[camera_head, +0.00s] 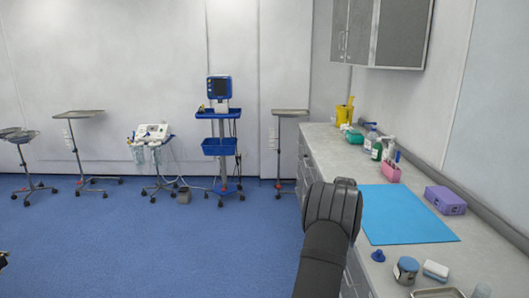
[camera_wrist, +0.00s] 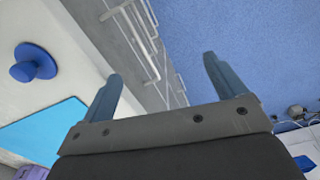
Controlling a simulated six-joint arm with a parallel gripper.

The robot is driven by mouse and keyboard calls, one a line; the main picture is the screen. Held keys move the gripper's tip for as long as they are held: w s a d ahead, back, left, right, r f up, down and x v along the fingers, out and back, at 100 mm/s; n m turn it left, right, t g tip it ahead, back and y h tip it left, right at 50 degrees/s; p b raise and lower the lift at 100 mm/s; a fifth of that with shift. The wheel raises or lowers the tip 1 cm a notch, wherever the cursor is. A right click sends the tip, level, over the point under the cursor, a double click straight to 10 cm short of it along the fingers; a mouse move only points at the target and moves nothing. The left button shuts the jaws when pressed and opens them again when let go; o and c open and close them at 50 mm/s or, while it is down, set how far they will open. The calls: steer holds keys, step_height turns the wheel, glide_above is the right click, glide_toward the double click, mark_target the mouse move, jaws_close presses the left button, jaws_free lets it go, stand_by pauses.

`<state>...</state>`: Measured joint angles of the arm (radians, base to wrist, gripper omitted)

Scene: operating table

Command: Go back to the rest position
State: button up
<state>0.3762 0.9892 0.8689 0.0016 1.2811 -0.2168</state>
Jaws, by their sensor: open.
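My gripper (camera_wrist: 160,78) shows in the wrist view with its two fingers spread wide apart and nothing between them. Past the fingers are the drawer fronts and handles of the counter and the blue floor. In the head view my dark arm (camera_head: 328,235) rises at the counter's front edge, left of the blue mat (camera_head: 405,215). The fingertips are hidden behind the arm there.
The counter (camera_head: 325,150) runs along the right wall. On it are a blue knobbed piece (camera_head: 378,256), also in the wrist view (camera_wrist: 34,63), a round jar (camera_head: 405,270), a purple box (camera_head: 445,200) and several bottles. Wheeled stands are far off; the floor (camera_head: 150,240) is clear.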

steer(key=s+a+f, duration=0.2)
steer(key=a+f, duration=0.2)
steer(key=a, duration=0.4)
steer(key=shift+a+f, duration=0.2)
steer(key=shift+a, duration=0.05)
steer(key=shift+s, duration=0.1)
steer(key=shift+o, duration=1.2)
steer(key=shift+d, duration=0.1)
